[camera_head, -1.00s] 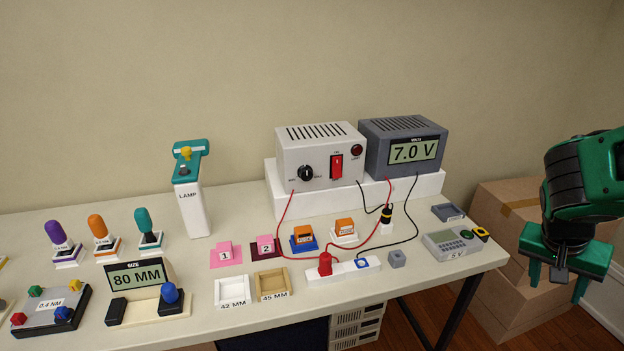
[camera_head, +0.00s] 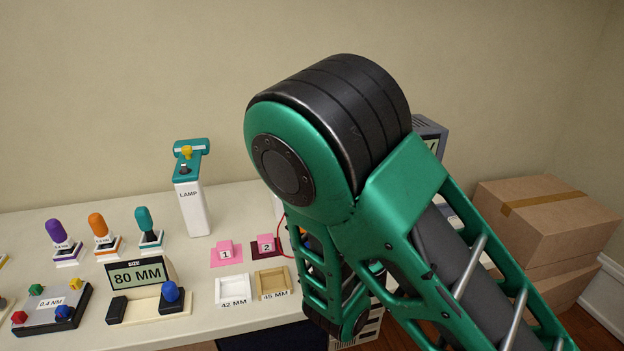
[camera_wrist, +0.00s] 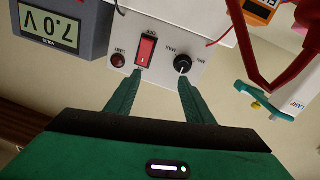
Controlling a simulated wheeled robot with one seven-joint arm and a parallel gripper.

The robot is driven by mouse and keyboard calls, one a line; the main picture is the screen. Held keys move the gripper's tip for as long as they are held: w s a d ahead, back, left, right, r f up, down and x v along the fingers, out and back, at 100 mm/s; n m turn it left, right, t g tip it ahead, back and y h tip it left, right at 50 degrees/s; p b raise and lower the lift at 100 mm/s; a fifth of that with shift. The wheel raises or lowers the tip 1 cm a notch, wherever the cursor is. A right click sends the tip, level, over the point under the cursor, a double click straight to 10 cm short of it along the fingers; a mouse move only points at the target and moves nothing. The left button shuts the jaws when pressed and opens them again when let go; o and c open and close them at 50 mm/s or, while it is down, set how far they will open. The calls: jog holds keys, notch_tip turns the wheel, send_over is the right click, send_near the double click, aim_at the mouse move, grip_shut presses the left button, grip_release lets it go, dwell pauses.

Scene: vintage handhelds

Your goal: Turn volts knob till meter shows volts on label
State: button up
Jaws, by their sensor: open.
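The white power supply (camera_wrist: 192,35) shows upside down in the wrist view, with the round black volts knob (camera_wrist: 183,64) and its white pointer line on the front. The grey meter (camera_wrist: 89,45) beside it reads 7.0 V, also upside down; only its edge shows in the head view (camera_head: 430,126). My gripper (camera_wrist: 161,76) is open and empty in front of the panel. One fingertip appears close to the knob and the other near the red switch; neither is around the knob, and contact is unclear. In the head view my arm hides the supply and gripper.
The red switch (camera_wrist: 146,52) and red lamp (camera_wrist: 118,60) sit on the same panel. A red lead (camera_wrist: 262,65) runs near it. The white lamp stand (camera_head: 192,208) is left of my arm; cardboard boxes (camera_head: 545,222) are at right.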

jog(key=w+a+n+y, duration=0.1)
jog(key=w+a, duration=0.5)
jog(key=w, duration=0.3)
jog(key=shift+a+f+y, duration=0.35)
jog(key=shift+f+y, duration=0.05)
jog(key=shift+f, duration=0.05)
dwell(0.6)
jog(key=shift+w, duration=0.1)
jog(key=c, duration=1)
